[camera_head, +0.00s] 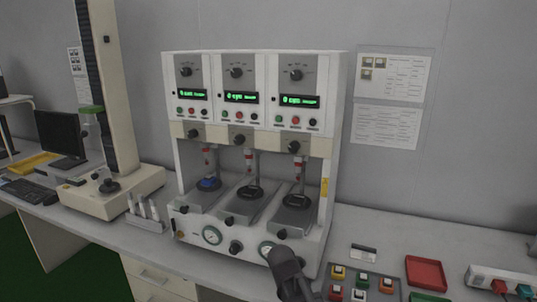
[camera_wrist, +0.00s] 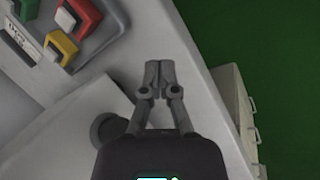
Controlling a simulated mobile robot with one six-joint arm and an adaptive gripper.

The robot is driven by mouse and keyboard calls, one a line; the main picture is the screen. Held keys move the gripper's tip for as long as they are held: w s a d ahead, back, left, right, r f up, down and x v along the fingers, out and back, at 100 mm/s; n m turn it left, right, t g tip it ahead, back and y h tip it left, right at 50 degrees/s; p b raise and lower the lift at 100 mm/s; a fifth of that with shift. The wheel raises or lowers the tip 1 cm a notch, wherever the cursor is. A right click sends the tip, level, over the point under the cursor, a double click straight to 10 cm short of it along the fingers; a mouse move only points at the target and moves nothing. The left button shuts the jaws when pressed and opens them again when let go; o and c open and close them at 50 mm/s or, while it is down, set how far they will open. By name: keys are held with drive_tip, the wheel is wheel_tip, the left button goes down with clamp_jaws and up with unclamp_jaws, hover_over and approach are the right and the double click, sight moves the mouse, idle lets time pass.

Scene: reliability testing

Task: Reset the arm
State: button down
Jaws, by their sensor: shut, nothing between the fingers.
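My gripper (camera_wrist: 158,80) shows in the wrist view with its grey fingertips together and nothing between them. It hangs over the bare light-grey bench top (camera_wrist: 165,40) near the bench edge. In the head view a dark part of my arm (camera_head: 287,272) rises at the bottom, in front of the lower right corner of the white testing machine. My fingertips cannot be made out in the head view.
The three-station testing machine (camera_head: 248,125) stands mid-bench. Right of it are a tray of coloured buttons (camera_head: 361,283), a red tray (camera_head: 427,273) and a socket strip (camera_head: 503,281). A tall column stand (camera_head: 120,100) is at left. In the wrist view, drawers (camera_wrist: 236,110) adjoin green floor (camera_wrist: 275,50).

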drive_tip(key=s+d+f+m+g+y+b, duration=0.1)
drive_tip(key=s+d+f+m+y+b, duration=0.1)
drive_tip(key=s+d+f+m+y, duration=0.35)
wheel_tip(320, 180, up, 15)
drive_tip(key=d+m+h+p, duration=0.1)
drive_tip(key=p, duration=1.2)
drive_tip(key=shift+s+d+r+m, duration=0.15)
drive_tip(key=shift+s+d+m, duration=0.2)
drive_tip(key=shift+s, duration=0.1)
